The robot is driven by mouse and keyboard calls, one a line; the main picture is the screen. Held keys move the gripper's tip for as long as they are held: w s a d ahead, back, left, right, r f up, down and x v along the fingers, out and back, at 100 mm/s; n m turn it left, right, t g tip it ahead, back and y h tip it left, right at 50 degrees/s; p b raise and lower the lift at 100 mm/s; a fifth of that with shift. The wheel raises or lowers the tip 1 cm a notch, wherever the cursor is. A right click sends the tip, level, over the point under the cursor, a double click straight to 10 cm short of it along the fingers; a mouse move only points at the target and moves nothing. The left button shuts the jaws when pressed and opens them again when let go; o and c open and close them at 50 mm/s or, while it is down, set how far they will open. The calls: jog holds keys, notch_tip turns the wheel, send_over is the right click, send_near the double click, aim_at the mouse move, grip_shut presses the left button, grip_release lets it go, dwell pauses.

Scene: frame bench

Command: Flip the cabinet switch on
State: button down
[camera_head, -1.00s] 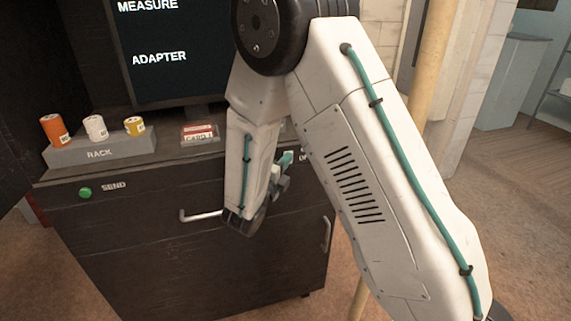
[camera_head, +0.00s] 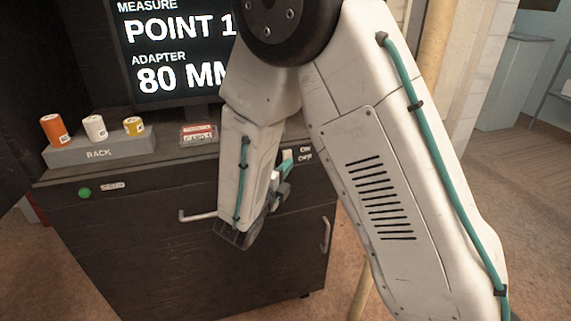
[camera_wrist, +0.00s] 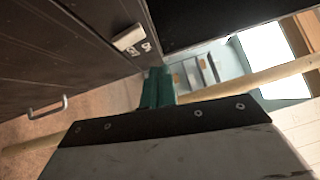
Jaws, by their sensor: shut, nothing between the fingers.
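The dark cabinet (camera_head: 130,240) fills the left and middle of the head view. Its switch (camera_head: 288,155), a small pale piece beside the ON and OFF labels (camera_head: 305,154), sits near the cabinet's top right; the wrist view shows it as a pale block (camera_wrist: 128,37). I cannot tell which way its lever stands. My gripper (camera_wrist: 158,78) has its teal fingers shut and empty, just below and right of the switch in the wrist view, apart from it in the picture. In the head view my forearm partly hides the gripper (camera_head: 283,172).
A screen (camera_head: 165,50) on the cabinet reads POINT 1 and 80 MM. A rack (camera_head: 100,152) with orange, white and yellow spools and a red card (camera_head: 198,132) stand on top. A green SEND button (camera_head: 84,193) and handle (camera_head: 197,216) are on the front. A pale pole (camera_head: 432,60) stands right.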

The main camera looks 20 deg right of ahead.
jog(key=r+v, duration=0.1)
jog(key=v, duration=0.7)
jog(key=shift+w+r, duration=0.15)
jog(key=shift+r, duration=0.2)
jog(key=shift+a, duration=0.15)
jog(key=s+d+m+g+y, duration=0.1)
jog(key=s+d+m+g, duration=0.45)
jog(key=m, duration=0.55)
jog(key=s+d+m+g+y, duration=0.1)
jog(key=s+d+m+g, duration=0.2)
jog(key=s+m+g, duration=0.7)
jog(key=s+r+m+t+y, duration=0.4)
jog(key=s+r+m+y, duration=0.6)
jog(key=m, duration=1.2)
jog(key=shift+s+d+y, duration=0.3)
jog(key=shift+s+y, duration=0.15)
jog(key=shift+y, duration=0.75)
